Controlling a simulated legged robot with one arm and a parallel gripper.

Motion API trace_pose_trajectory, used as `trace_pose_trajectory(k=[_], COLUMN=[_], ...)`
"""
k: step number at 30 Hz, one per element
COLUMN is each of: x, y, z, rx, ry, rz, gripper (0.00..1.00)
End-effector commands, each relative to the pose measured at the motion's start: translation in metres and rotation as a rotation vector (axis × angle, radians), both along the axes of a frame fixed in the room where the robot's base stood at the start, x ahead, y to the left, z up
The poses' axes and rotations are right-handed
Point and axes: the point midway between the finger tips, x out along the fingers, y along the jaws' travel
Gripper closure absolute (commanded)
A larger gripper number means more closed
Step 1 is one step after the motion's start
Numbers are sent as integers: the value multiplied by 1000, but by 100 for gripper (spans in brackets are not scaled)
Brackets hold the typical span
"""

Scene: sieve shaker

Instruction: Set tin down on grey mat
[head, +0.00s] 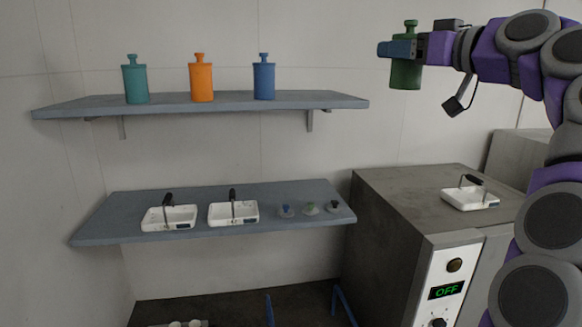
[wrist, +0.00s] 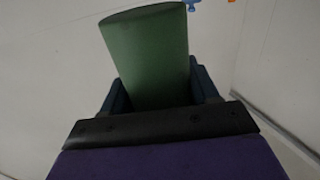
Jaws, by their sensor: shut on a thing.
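My gripper (head: 397,49) is shut on a green bottle-shaped container (head: 406,76), high in the air at the upper right of the head view. The container hangs upright, with its narrow knob above the blue fingers and its body below. In the wrist view the green container (wrist: 150,55) fills the middle, between the two dark blue fingers (wrist: 160,95). Nothing is under it at this height. I cannot make out a grey mat in either view, and nothing else clearly looks like a tin.
An upper shelf (head: 300,101) holds teal (head: 135,83), orange (head: 201,82) and blue (head: 264,80) bottles. A lower shelf (head: 110,225) holds two white trays and small knobbed items. A grey cabinet (head: 390,190) with an "OFF" display bears another white tray (head: 470,200); its left top is clear.

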Motion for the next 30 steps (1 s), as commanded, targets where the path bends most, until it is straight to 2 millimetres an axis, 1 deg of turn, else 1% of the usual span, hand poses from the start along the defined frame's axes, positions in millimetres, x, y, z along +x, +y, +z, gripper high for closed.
trace_pose_trajectory(k=[3,5,10,15,20,22,26,30], x=[2,4,4,4,8,11,13,22], y=[-10,-11,-2,12,12,6,3,1], z=[-5,-8,-13,-20,-30,-40,-55,-81], rx=[13,16,12,0,-6,0,1,5], ry=[2,5,3,1,2,5,1,4], rz=[-10,-13,-21,-26,-32,-45,-64,-95], gripper=[71,71,71,71,71,71,71,71])
